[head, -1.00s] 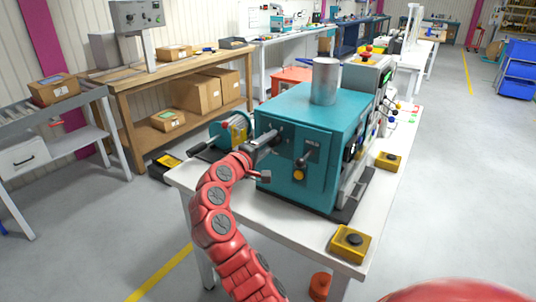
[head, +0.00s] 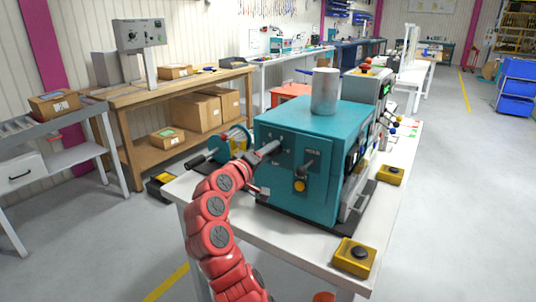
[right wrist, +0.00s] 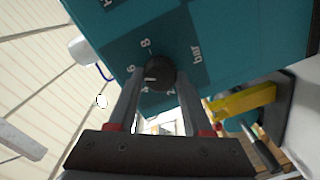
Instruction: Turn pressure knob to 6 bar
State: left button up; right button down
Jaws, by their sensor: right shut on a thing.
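The teal machine (head: 300,130) stands on a white table, its front panel facing me. In the right wrist view, the pressure knob (right wrist: 163,67) is a round dark knob on a dark scale plate marked with 2, 6, 8 and "bar". A small light mark shows on the knob's left side, roughly toward the 6; I cannot read its exact setting. My right gripper (right wrist: 158,84) is shut on the knob, one finger on each side. In the head view, my right gripper (head: 267,149) reaches the left part of the panel and hides the knob. My left gripper is not in view.
Yellow boxes (head: 355,257) stand at the table's right edge.

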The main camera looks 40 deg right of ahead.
jog(key=shift+c, duration=1.6)
grip_release()
jog(key=v, duration=1.7)
jog(key=shift+a, duration=0.2)
jog(key=shift+w+f, duration=0.1)
